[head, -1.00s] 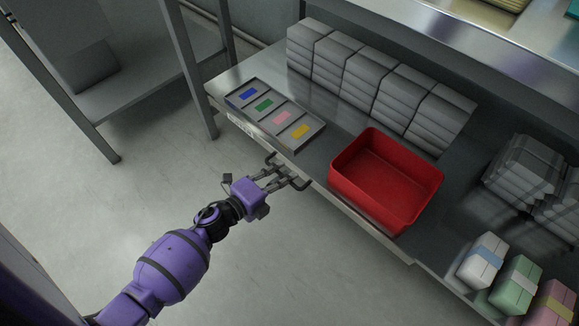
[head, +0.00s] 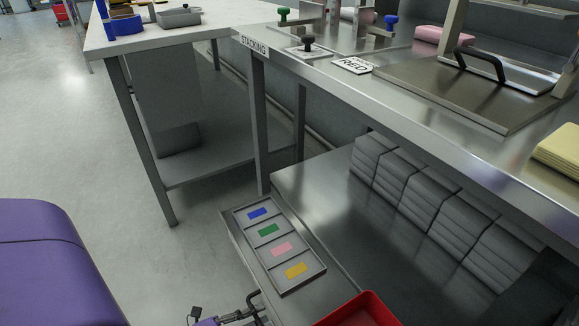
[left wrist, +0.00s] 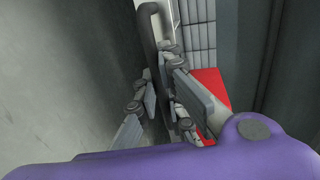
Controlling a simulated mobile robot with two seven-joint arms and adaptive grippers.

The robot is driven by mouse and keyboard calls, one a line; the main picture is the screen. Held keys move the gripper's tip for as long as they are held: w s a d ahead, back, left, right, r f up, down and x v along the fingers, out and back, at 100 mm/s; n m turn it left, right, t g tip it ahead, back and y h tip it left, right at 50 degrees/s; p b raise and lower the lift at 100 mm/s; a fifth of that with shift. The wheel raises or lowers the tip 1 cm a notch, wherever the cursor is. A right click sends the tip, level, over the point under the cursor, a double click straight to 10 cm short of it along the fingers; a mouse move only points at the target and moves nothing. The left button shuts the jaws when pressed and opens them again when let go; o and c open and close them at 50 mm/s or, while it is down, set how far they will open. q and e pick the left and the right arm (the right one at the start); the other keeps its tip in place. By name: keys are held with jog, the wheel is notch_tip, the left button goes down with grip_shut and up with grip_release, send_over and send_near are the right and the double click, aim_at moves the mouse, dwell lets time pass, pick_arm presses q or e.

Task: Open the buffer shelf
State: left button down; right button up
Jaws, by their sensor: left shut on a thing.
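The buffer shelf (head: 315,215) is the low metal shelf under the steel workbench. A dark bar handle (head: 255,304) sits at its front edge, at the bottom of the head view. My left gripper (head: 238,317) is at this handle, mostly cut off by the frame. In the left wrist view, the fingers of my left gripper (left wrist: 160,95) are closed around the dark handle (left wrist: 151,35). On the shelf lie a grey tray (head: 318,274) with blue, green, pink and yellow labels and, partly in view, a red bin (head: 362,310). My right gripper is not in view.
Stacked grey packs (head: 425,195) line the back of the shelf. Above is the steel workbench (head: 400,115) with a lidded plate (head: 490,90) and stamp-like knobs (head: 308,42). A table leg (head: 259,125) stands by the shelf's left end. Floor (head: 120,225) at left is clear.

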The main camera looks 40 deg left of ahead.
pick_arm(q)
jog(key=shift+s+a, duration=0.15)
jog(key=shift+s, duration=0.3)
jog(key=c, duration=1.8)
grip_release()
jog(key=shift+c, duration=0.2)
jog(key=v, duration=1.2)
